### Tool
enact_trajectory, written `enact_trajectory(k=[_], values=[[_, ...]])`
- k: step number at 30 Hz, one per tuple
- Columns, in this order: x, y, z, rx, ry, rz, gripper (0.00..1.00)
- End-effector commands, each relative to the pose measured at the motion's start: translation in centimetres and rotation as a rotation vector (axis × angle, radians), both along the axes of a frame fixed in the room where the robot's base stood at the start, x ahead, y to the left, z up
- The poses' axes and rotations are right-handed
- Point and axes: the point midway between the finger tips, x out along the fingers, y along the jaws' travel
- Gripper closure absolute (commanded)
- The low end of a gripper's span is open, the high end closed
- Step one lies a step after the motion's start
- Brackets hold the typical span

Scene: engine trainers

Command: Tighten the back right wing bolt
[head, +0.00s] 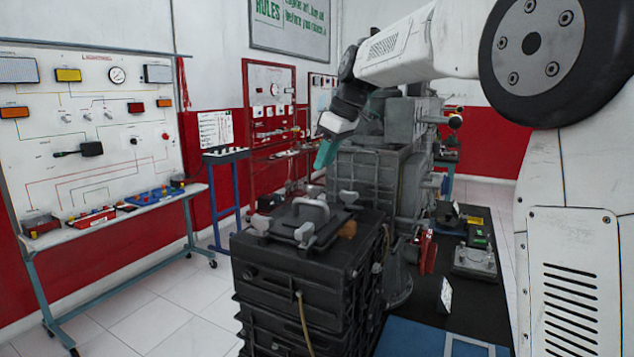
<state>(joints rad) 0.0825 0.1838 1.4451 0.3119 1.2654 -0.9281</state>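A black ribbed box (300,270) stands in the foreground with a lid held by pale grey wing bolts and a raised handle (311,209) in the middle. The back right wing bolt (347,200) sits near the lid's far right corner. My gripper (325,156), with teal fingers, hangs in the air above the back of the lid, apart from the bolts. Its fingers are too small and edge-on to show whether they are open or shut.
A grey machine (365,175) stands close behind the box. To the right, a dark bench (430,285) holds small parts and a red item (427,252). A wiring board on a wheeled stand (90,120) is at left. White floor is clear between them.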

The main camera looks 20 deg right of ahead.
Motion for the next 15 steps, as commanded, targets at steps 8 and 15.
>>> enact_trajectory(k=[8, 15], values=[[1.1, 1.2, -4.2, 0.000, 0.003, -0.001, 0.64], [1.7, 1.8, -6.2, 0.000, 0.002, -0.003, 0.64]])
